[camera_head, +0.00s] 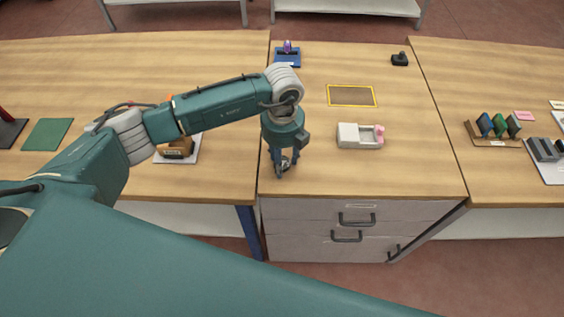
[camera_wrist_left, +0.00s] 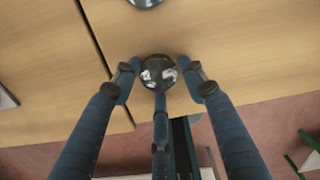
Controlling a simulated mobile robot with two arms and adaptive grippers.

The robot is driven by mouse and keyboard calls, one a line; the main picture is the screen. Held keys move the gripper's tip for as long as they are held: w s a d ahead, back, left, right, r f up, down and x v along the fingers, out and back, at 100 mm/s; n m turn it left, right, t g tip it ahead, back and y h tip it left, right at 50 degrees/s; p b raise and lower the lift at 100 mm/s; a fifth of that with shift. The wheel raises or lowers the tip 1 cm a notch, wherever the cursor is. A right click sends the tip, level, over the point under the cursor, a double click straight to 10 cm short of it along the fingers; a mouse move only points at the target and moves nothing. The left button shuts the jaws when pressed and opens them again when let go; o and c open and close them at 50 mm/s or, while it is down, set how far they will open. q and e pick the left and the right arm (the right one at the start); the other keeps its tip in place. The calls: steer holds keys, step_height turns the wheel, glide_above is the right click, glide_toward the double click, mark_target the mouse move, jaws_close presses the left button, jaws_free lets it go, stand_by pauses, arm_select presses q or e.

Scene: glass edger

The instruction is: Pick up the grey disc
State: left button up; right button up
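My left gripper (camera_head: 281,168) points down over the front left part of the middle table. In the left wrist view its three fingers (camera_wrist_left: 158,78) surround a round, shiny, dark grey disc (camera_wrist_left: 158,73). The fingertips are very close to the disc's rim; I cannot tell whether they press on it or whether it is off the table. In the head view the disc is too small and covered by the fingers to make out. Another round grey thing (camera_wrist_left: 146,2) is cut off at the top of the wrist view. My right gripper is not in view.
A blue holder (camera_head: 287,58) and a small black item (camera_head: 399,60) stand at the back. Drawers (camera_head: 330,240) lie below the front edge.

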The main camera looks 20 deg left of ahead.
arm_select(q)
steer(key=c, duration=0.6)
steer(key=shift+r, duration=0.1)
steer(key=shift+c, duration=0.2)
